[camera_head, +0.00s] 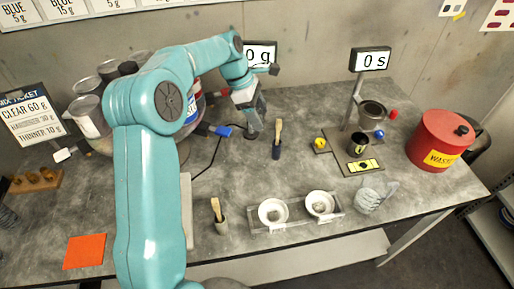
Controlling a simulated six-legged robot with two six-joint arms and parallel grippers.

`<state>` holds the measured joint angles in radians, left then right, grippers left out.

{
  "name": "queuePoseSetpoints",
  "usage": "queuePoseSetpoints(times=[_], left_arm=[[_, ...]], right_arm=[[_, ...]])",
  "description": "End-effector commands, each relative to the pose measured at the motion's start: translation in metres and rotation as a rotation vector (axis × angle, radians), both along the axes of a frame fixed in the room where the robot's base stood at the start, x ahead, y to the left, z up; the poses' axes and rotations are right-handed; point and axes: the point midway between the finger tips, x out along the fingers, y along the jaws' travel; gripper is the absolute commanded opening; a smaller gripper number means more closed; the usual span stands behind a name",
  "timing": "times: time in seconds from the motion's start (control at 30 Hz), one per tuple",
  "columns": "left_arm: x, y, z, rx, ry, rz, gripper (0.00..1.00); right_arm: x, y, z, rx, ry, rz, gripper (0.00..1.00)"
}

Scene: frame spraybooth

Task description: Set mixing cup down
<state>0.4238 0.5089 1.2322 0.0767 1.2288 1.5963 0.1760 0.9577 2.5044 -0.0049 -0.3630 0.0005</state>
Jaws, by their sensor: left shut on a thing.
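My left gripper (254,122) hangs low over the bench behind the middle, left of the brush in its dark holder (276,151). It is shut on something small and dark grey. Its own fingers hide most of it, so I cannot tell for sure that it is the mixing cup, nor whether it touches the bench. A dark cup (358,144) stands under the metal funnel cup (373,112) of the timer stand. My right gripper is not in view.
A red waste can (440,140) stands at the right. Two white bowls sit in a clear tray (295,226) in front, beside a clear handled vessel (375,196). A second brush holder (220,220) is nearer. An orange square (85,251) lies front left. The scale display (261,52) is partly hidden.

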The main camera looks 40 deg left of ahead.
Motion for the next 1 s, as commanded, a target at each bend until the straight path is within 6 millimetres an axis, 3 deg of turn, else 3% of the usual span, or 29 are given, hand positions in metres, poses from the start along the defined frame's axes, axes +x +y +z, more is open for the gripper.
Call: queuePoseSetpoints(times=[0.2,0.33,0.57,0.8,1.0], left_arm=[[0.0,0.0,-0.063,-0.002,0.006,0.001,0.34],[0.001,0.001,-0.09,-0.001,0.004,0.0,0.34],[0.003,0.002,-0.11,-0.001,0.002,0.001,0.34],[0.002,0.002,-0.145,-0.002,0.003,0.0,0.34],[0.003,0.002,-0.147,0.0,0.0,0.0,0.34]], right_arm=[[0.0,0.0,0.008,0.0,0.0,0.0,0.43],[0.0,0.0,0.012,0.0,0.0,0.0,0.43],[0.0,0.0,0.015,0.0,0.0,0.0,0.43],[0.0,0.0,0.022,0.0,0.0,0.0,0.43],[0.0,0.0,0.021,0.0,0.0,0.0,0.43]])
